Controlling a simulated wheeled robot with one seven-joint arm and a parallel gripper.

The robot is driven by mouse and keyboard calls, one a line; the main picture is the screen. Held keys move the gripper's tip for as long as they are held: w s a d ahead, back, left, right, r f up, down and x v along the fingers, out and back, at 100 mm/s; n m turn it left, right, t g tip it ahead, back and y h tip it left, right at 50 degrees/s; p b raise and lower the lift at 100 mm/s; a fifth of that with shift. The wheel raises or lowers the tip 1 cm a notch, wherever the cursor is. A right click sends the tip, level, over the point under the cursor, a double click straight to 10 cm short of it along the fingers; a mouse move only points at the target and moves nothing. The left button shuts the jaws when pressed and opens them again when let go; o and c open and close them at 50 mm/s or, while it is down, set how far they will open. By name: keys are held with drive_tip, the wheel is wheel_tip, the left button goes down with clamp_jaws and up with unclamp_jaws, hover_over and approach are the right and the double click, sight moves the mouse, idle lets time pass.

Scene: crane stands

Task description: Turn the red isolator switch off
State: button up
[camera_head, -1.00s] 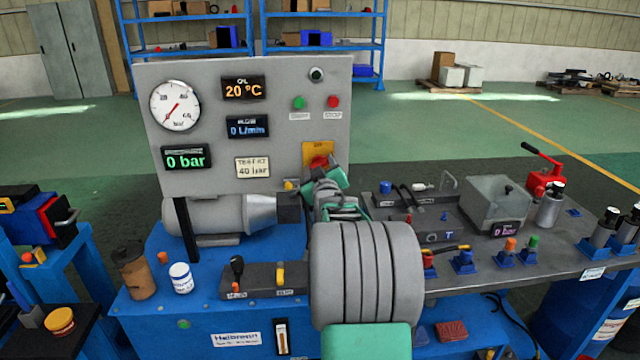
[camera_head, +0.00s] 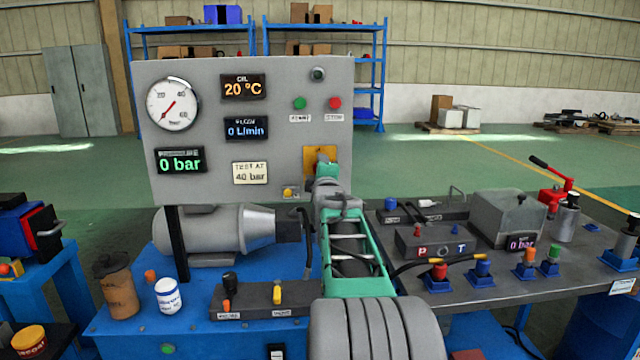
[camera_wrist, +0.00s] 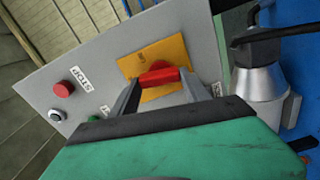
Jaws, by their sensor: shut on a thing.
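The red isolator switch (camera_wrist: 158,76) sits on a yellow plate (camera_wrist: 179,50) on the grey panel. In the wrist view its red handle lies between my two fingers, spanning from one to the other. My gripper (camera_wrist: 160,81) is shut on this handle. In the head view, the yellow plate (camera_head: 309,159) shows at the panel's lower right, and my gripper (camera_head: 326,167) covers most of the switch there. The switch's position marks cannot be read.
The grey panel (camera_head: 215,140) also carries a pressure gauge (camera_head: 172,104), displays, a green button (camera_head: 299,103) and a red stop button (camera_head: 335,102). A grey motor (camera_head: 212,232) stands below. Levers, couplings and a clear box (camera_head: 508,217) fill the bench to the right.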

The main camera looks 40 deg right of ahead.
drive_tip(key=shift+n+b, duration=0.7)
drive_tip(key=shift+n, duration=0.3)
drive_tip(key=o, duration=1.4)
drive_tip(key=v, duration=0.7)
drive_tip(key=shift+s+a, duration=0.25)
drive_tip(key=shift+s, duration=0.05)
